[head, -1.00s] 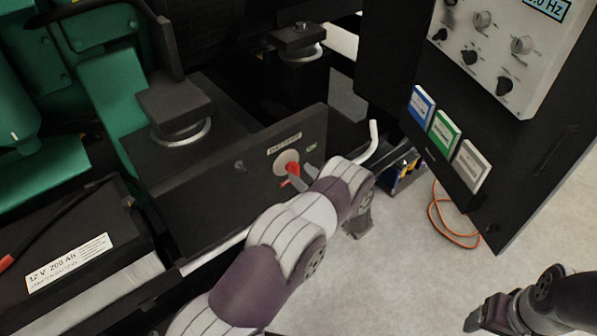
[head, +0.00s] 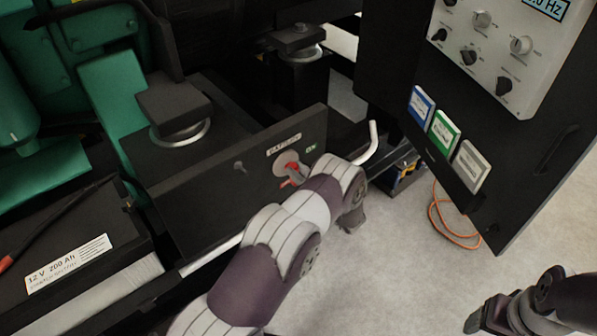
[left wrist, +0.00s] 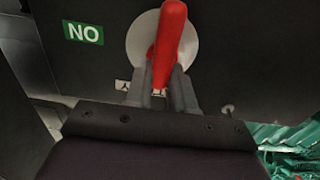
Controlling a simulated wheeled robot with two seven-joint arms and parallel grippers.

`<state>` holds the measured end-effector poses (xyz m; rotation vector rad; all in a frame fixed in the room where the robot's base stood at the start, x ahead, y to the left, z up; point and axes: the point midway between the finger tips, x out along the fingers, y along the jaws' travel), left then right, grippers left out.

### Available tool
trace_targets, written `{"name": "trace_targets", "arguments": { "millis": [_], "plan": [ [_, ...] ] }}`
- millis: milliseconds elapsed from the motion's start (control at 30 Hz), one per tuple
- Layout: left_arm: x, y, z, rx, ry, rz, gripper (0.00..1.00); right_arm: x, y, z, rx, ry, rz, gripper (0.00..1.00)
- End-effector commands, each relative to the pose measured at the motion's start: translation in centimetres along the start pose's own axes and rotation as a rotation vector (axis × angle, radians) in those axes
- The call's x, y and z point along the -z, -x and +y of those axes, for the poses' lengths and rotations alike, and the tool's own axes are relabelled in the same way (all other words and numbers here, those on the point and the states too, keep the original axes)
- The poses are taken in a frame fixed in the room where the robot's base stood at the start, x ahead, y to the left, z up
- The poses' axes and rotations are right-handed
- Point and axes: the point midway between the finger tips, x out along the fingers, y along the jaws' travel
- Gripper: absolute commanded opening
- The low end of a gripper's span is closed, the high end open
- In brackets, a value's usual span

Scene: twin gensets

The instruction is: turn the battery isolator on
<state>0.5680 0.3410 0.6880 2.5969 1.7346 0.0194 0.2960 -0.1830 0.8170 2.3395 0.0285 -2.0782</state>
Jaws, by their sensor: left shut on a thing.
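The battery isolator is a red handle (head: 292,167) on a pale round plate (head: 281,160), set in a dark panel (head: 215,175) under a battery label. A green ON label (head: 311,149) is right of it. In the left wrist view, which looks upside down, the red handle (left wrist: 170,40) stands before the pale disc, with the green label (left wrist: 83,33) to its left. My left gripper (left wrist: 162,88) is shut on the handle's near end, one finger on each side. In the head view my left wrist partly hides the handle. My right gripper (head: 476,322) is at the lower right, away from the panel.
A white bent bar (head: 374,140) sticks out just right of the panel. A dark control cabinet (head: 520,170) with knobs stands at the right. A battery (head: 70,255) lies at the lower left. An orange cable (head: 440,220) is on the open pale floor.

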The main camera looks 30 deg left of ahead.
Motion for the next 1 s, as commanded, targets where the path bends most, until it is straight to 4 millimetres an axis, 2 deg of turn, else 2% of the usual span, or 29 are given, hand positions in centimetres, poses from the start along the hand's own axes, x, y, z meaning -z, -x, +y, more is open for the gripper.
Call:
{"name": "trace_targets", "arguments": {
  "millis": [267,1000],
  "plan": [
    [0.0,-0.1,-0.1,0.002,0.156,0.002,0.00,-0.1,-0.8,0.0,0.000,0.000,0.000,0.73],
    [-0.5,-0.1,-0.9,0.000,0.853,0.004,0.00,-0.5,-4.4,0.0,0.000,0.000,0.000,0.73]
  ]
}}
